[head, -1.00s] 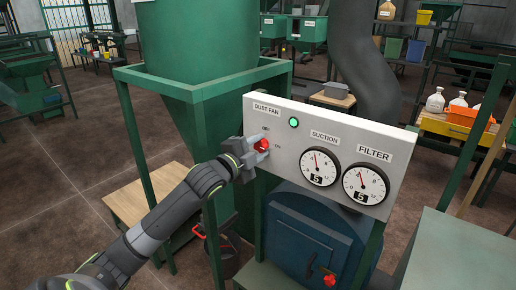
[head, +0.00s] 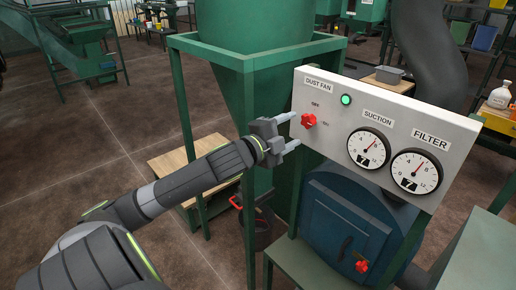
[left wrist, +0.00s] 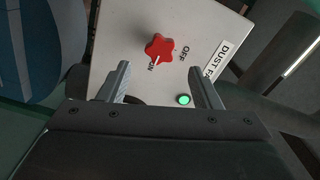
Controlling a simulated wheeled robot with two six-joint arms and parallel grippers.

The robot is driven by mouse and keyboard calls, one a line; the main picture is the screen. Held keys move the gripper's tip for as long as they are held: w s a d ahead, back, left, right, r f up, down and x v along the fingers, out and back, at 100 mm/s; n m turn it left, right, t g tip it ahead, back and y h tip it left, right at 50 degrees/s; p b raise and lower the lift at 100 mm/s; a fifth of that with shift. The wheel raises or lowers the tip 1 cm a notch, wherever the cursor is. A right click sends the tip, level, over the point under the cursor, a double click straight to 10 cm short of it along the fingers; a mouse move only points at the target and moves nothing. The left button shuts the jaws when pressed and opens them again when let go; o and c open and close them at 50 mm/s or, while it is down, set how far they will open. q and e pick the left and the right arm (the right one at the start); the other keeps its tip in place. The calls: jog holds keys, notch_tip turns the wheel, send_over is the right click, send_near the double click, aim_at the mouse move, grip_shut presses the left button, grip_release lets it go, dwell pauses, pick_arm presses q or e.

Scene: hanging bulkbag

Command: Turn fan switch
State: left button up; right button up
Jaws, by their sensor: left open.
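The red fan switch knob (head: 308,121) is on the light grey panel (head: 340,101), below the DUST FAN label, with OFF above it and ON at its lower right. In the left wrist view the knob (left wrist: 158,47) has its white pointer mark towards ON. A green lamp (head: 346,99) is lit beside it. My left gripper (head: 294,130) is open and empty, just left of the knob and apart from it. In the left wrist view the knob shows beyond and between its two fingers (left wrist: 160,77). My right gripper is not in view.
The SUCTION gauge (head: 369,148) and FILTER gauge (head: 416,172) both show 7. A green frame post (head: 249,225) stands below my left gripper. A blue round-fronted housing (head: 345,220) with a red knob (head: 361,267) lies under the panel. A wooden board (head: 185,165) is at left.

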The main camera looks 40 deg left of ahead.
pick_arm(q)
jog(key=s+p, duration=0.4)
jog(key=s, duration=0.7)
jog(key=shift+a, duration=0.4)
dwell(0.3)
